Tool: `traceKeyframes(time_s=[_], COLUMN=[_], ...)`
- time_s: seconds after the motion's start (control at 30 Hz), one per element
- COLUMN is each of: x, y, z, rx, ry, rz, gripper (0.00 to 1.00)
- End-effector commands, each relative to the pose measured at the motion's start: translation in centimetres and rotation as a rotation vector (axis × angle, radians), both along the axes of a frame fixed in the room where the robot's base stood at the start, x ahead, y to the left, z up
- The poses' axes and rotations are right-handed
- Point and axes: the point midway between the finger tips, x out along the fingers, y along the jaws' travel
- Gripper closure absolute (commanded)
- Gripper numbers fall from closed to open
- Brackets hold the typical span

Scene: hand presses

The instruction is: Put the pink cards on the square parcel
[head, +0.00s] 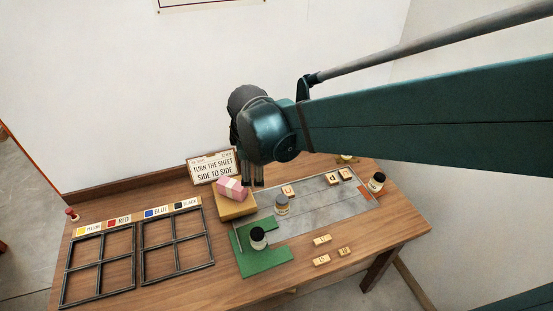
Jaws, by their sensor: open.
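The pink cards (233,189), a pink block with a pale band, appear to rest on top of a tan-yellow box (237,209), which looks like the square parcel. They sit at the box's upper left side, slightly turned. My gripper (256,185) points down just right of the pink cards. Its fingers are open, and I see nothing between them. Whether a finger touches the cards cannot be told from this view. The arm hides part of the wall behind.
A sign (214,167) stands behind the box. Black grid frames (143,252) lie at the left.

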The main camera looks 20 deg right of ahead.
Motion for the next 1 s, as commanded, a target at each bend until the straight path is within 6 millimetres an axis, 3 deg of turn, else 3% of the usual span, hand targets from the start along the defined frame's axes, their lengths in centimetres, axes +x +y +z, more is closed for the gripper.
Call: traceKeyframes(time_s=[0.5,1.0], x=[-7.4,-14.1], y=[-2.9,-4.8], z=[3.4,4.6], rx=[0.260,0.532], ry=[-0.110,-0.201], rz=[-0.421,-0.825], gripper=[0.12,0.12])
